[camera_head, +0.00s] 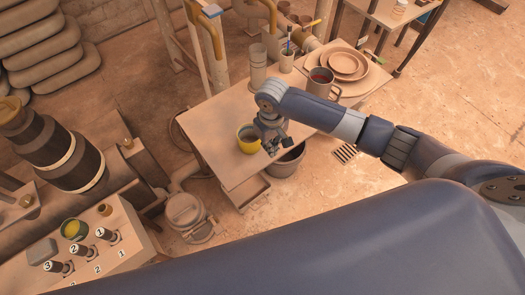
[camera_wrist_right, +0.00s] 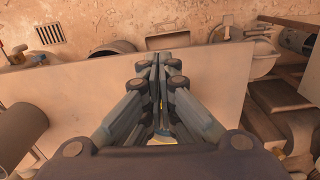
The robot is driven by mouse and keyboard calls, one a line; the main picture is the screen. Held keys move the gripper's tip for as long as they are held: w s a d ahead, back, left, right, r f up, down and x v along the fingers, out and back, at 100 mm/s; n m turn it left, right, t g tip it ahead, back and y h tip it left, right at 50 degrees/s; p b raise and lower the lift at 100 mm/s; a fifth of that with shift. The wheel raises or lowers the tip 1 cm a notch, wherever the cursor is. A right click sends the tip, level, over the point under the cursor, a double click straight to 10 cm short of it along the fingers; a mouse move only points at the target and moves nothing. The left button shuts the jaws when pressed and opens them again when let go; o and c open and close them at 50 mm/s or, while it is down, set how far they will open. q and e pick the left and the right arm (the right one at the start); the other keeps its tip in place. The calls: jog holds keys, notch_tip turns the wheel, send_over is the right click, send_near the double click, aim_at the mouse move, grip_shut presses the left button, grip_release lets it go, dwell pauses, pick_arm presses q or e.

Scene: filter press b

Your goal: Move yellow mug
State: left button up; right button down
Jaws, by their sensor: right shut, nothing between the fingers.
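The yellow mug (camera_head: 248,143) stands upright on the wooden table (camera_head: 215,125) near its front edge in the head view. My right gripper (camera_head: 274,147) is just to the right of the mug and close to it. The right wrist view shows its fingers (camera_wrist_right: 158,62) shut together with nothing between them. In that view the mug is almost wholly hidden behind the gripper; only small yellow patches show. My left gripper is not in view.
A bucket (camera_head: 287,164) is below the right edge. The table's left part is clear.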

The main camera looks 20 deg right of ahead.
notch_tip(320, 180, down, 9)
jog(key=shift+f+b, duration=0.1)
jog(key=shift+b, duration=0.45)
jog(key=w, duration=0.1)
jog(key=w+a, duration=0.1)
jog(key=w, duration=0.1)
jog(key=shift+w+a+r, duration=0.15)
jog(key=shift+w+r, duration=0.05)
jog(key=shift+w, duration=0.2)
